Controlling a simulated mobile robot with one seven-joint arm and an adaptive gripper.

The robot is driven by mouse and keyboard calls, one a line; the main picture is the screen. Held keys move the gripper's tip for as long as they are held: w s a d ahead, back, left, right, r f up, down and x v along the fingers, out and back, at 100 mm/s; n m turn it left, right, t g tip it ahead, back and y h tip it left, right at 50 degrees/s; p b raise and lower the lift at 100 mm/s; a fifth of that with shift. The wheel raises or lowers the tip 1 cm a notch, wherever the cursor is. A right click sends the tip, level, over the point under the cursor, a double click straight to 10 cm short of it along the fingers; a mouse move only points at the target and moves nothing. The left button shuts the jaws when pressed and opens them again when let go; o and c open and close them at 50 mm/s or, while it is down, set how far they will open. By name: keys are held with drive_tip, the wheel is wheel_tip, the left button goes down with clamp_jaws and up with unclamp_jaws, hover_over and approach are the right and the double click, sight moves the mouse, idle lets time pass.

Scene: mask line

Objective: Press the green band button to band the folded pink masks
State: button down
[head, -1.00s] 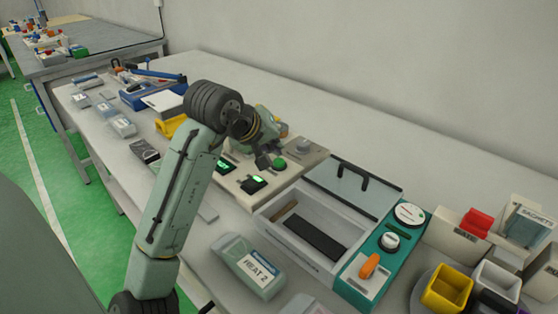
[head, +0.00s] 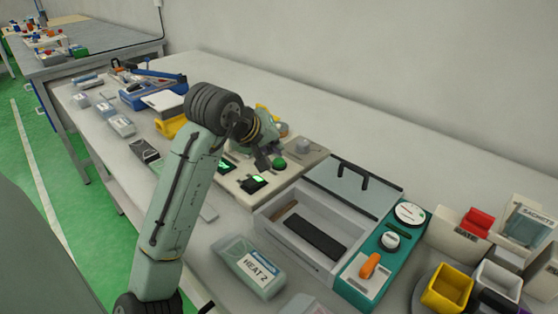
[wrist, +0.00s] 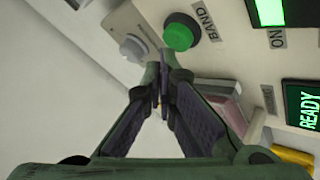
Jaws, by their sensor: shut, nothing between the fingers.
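The green button (wrist: 179,36), labelled BAND, sits on a dark round base on the beige machine (head: 312,152). The button also shows in the head view (head: 279,163), just right of my gripper (head: 264,162). In the wrist view my gripper (wrist: 160,75) is shut and empty.
A grey knob (wrist: 133,47) is left of the button. A green-lit READY display (wrist: 305,107) and another lit display (wrist: 268,10) are on the panel.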

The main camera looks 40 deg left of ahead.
sight(276, 159)
drive_tip(key=shift+f, duration=0.6)
idle(0.7)
drive_tip(key=shift+r, duration=0.1)
drive_tip(key=shift+r+p, duration=0.65)
drive_tip(key=shift+r, duration=0.15)
wheel_tip(276, 159, up, 5)
drive_tip(key=p, duration=0.4)
idle(1.0)
